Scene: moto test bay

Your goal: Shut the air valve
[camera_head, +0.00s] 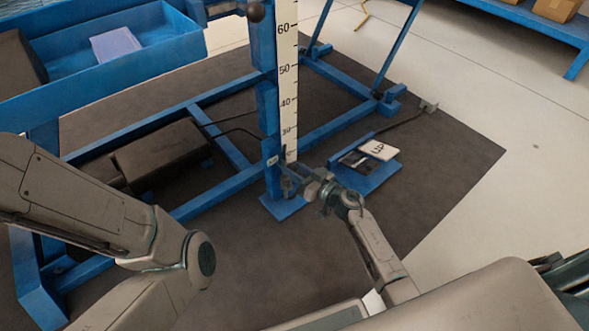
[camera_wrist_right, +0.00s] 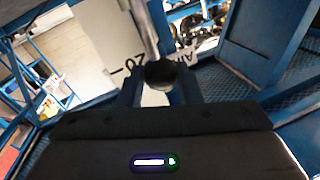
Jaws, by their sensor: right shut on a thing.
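The air valve's lever shows in the right wrist view as a metal rod with a dark round knob (camera_wrist_right: 160,73) at its end. Beside it, a plate with partly hidden lettering that seems to begin with AIR (camera_wrist_right: 181,58) shows upside down. My right gripper (camera_head: 290,178) is at the low part of the blue upright with the scale. In the right wrist view my right gripper (camera_wrist_right: 158,92) has a finger on each side of the knob and is shut on it. In the head view the lever is too small and covered to make out. My left gripper is out of view.
The blue upright (camera_head: 266,110) carries a white number scale (camera_head: 287,80). A blue pedal marked UP (camera_head: 379,150) lies right of it. A grey box (camera_head: 160,155) and blue frame bars lie left. A blue tray (camera_head: 165,40) is at upper left. Open floor is at right.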

